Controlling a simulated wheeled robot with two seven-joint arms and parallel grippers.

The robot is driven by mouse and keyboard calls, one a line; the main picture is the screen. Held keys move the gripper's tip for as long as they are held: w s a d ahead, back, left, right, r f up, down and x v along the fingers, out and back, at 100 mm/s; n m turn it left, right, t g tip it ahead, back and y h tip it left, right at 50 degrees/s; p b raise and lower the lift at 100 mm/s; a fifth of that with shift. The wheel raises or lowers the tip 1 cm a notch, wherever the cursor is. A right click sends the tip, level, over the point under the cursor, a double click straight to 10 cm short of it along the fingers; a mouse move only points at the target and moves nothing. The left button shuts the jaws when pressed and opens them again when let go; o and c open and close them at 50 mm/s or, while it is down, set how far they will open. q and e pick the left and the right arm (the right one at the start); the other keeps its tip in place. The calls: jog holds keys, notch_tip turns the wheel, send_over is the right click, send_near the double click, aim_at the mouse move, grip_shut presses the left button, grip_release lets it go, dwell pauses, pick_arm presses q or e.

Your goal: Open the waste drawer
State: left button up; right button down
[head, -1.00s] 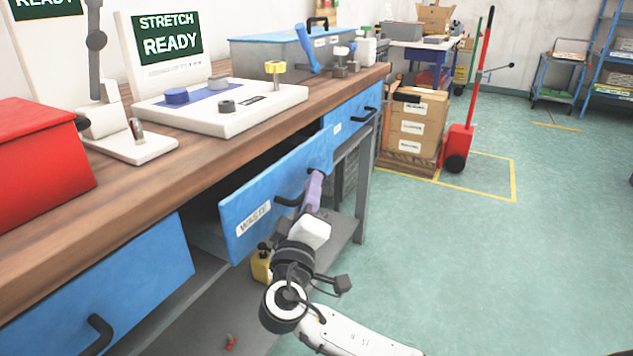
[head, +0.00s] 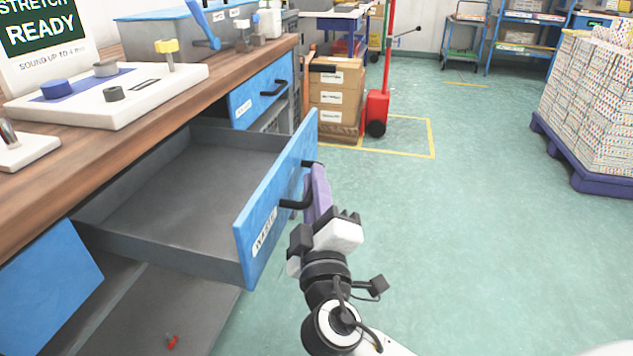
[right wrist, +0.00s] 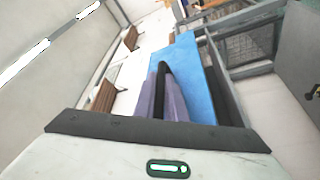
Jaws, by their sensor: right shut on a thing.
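The waste drawer is pulled well out from under the wooden bench, its grey inside (head: 195,185) empty. Its blue front (head: 268,215) carries a label, partly readable, and a black handle (head: 292,204). My right gripper (head: 317,190), with purple fingers, is shut on the handle at the drawer's outer face. In the right wrist view the black handle (right wrist: 162,85) lies between the purple fingers (right wrist: 172,103), with the blue drawer front (right wrist: 188,62) behind it. My left gripper is not in view.
Another blue drawer (head: 260,90) farther along the bench is closed. A white board (head: 110,92) with small knobs lies on the bench top. Stacked boxes (head: 338,98) and a red hand truck (head: 377,105) stand beyond. A loaded pallet (head: 595,110) is at right. Floor between is clear.

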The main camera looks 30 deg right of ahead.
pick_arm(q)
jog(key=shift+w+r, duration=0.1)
pick_arm(e)
jog(key=c, duration=1.8)
grip_release()
